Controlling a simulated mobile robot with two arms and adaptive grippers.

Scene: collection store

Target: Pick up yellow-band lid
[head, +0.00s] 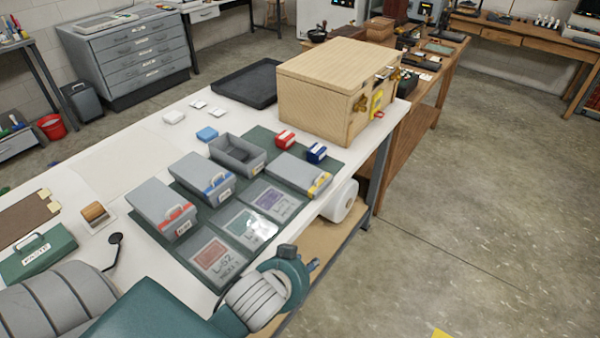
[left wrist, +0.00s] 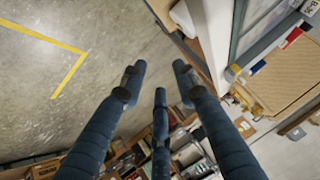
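My right gripper is not in view.
Grey boxes with a red band (head: 163,208) and a blue band (head: 203,178) stand left of the lid. Small red (head: 285,138) and blue (head: 316,152) blocks and a wooden chest (head: 325,95) are behind it. Floor right of the table is clear.

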